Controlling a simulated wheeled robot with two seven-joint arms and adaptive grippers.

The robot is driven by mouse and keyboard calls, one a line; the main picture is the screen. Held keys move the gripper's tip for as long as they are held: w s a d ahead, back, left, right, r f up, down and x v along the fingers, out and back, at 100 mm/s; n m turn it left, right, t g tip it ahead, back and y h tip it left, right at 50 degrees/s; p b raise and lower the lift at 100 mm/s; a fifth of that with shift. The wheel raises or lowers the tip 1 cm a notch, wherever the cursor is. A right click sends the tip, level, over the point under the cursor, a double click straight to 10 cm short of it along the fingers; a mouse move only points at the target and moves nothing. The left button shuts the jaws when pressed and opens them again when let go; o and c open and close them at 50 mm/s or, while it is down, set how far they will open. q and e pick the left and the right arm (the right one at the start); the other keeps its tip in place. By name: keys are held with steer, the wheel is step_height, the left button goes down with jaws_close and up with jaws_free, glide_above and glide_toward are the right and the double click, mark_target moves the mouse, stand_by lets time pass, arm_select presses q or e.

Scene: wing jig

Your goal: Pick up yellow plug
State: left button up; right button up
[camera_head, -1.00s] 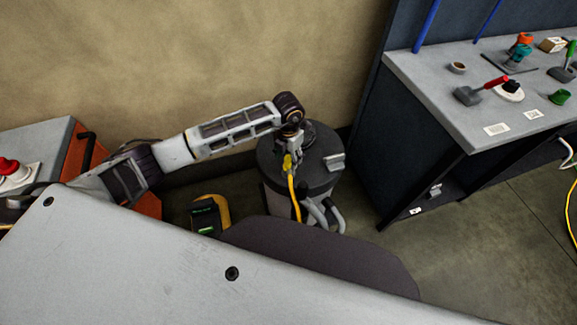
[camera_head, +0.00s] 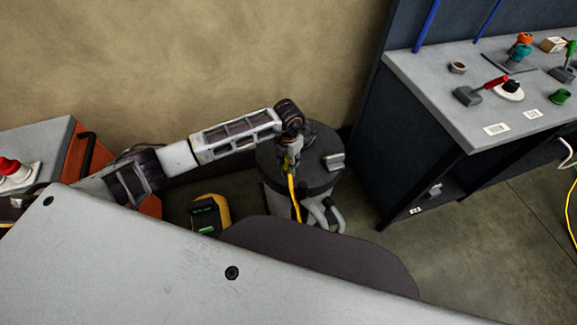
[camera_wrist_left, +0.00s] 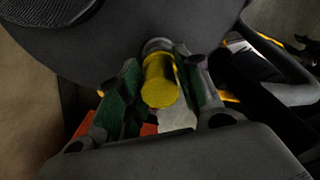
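The yellow plug (camera_wrist_left: 160,82) is a short yellow cylinder in the left wrist view, standing out from a dark round surface. My left gripper (camera_wrist_left: 158,92) has its green-padded fingers on either side of it. A narrow gap shows on the left side of the plug, so the fingers look open around it. In the head view my left gripper (camera_head: 289,162) points down at the near side of the dark round canister (camera_head: 318,180) and mostly hides the plug. My right gripper is out of view.
A grey workbench (camera_head: 440,85) with small tools and parts stands at the right. A yellow-and-black device (camera_head: 210,214) sits on the floor left of the canister. An orange cabinet (camera_head: 85,150) is at the left. A curved grey handle (camera_head: 328,215) is on the canister's near side.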

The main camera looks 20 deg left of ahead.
arm_select(q)
steer(key=c, duration=0.5)
steer(key=shift+r, duration=0.15)
step_height(320, 180, up, 10)
steer(key=shift+f, duration=0.2)
steer(key=shift+r, duration=0.1)
stand_by(0.7)
steer(key=shift+r, duration=0.15)
steer(key=shift+r+p, duration=0.3)
steer(key=shift+r, duration=0.85)
